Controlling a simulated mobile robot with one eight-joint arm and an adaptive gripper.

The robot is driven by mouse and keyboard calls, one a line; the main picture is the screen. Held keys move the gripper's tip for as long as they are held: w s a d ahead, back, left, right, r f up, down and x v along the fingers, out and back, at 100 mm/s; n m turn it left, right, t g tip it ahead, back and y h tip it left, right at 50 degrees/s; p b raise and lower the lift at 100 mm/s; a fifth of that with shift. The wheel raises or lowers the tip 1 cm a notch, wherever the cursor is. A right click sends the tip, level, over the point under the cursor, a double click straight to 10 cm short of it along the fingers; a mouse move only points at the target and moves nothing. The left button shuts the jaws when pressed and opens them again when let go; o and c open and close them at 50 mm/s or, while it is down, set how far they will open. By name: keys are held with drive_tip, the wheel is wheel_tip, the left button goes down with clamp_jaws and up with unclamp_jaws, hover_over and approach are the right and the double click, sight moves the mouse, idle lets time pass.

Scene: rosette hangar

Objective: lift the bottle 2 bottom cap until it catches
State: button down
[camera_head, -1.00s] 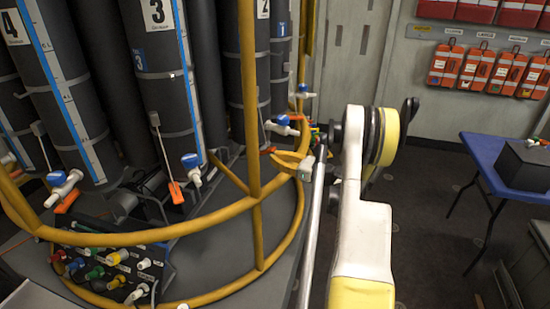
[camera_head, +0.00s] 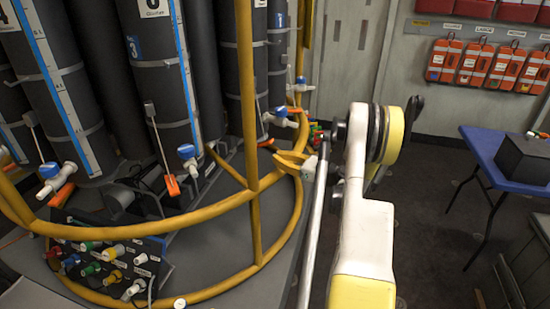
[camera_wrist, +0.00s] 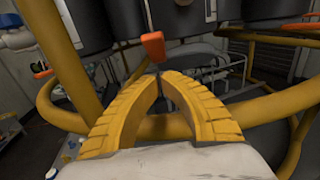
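Bottle 2 (camera_head: 261,60) is a dark upright cylinder behind the yellow frame post, its label cut off at the top. A thin rod runs down its front to a small orange piece (camera_head: 266,143), apparently its bottom cap. An orange piece also hangs just beyond my fingertips in the wrist view (camera_wrist: 152,48); I cannot tell for certain that it is the same one. My gripper (camera_head: 280,160) is beside the rosette's yellow ring, pointing inward. In the wrist view my yellow ridged fingers (camera_wrist: 160,76) meet closely at the tips, with nothing seen between them.
The yellow ring (camera_head: 200,216) and post (camera_head: 246,90) stand close to my gripper. Bottle 3 (camera_head: 155,90) is to the left, with a blue-white valve (camera_head: 187,152) and orange cap (camera_head: 171,185). A valve panel (camera_head: 105,265) is lower left. A blue table (camera_head: 490,150) stands right.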

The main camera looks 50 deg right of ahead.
drive_tip(key=v, duration=0.8)
drive_tip(key=shift+s, duration=0.35)
drive_tip(key=shift+d, duration=0.1)
idle(0.4)
